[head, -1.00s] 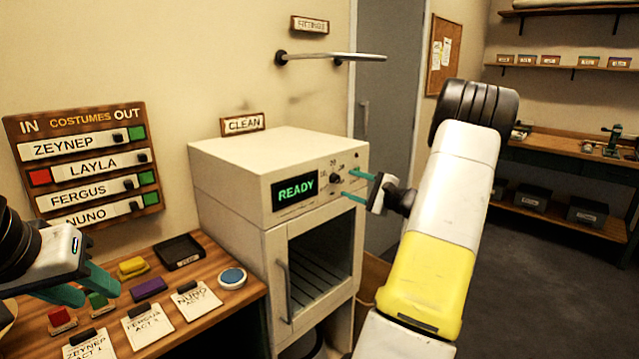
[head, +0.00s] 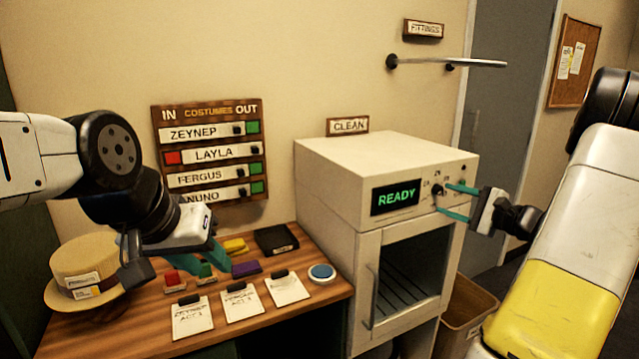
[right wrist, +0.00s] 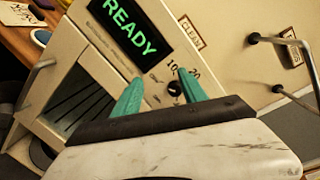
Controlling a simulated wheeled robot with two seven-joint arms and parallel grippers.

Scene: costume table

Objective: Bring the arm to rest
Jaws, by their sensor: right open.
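My right gripper (head: 443,198) is open in front of the control panel of the white cabinet (head: 330,200). In the right wrist view its teal fingers (right wrist: 160,80) are apart, with the dark dial knob (right wrist: 175,88) seen between the tips; contact cannot be told. The cabinet display (head: 396,197) reads READY. My left gripper (head: 172,262) hangs over the left part of the wooden table (head: 325,292), near the straw hat (head: 85,262). Its teal fingers are apart, with nothing seen held between them.
The table holds several cards, coloured blocks, a black tray (head: 276,239) and a blue round button (head: 321,272). A costumes board (head: 211,150) and a metal rail (head: 450,63) are on the wall. A cardboard bin (head: 465,315) stands right of the cabinet.

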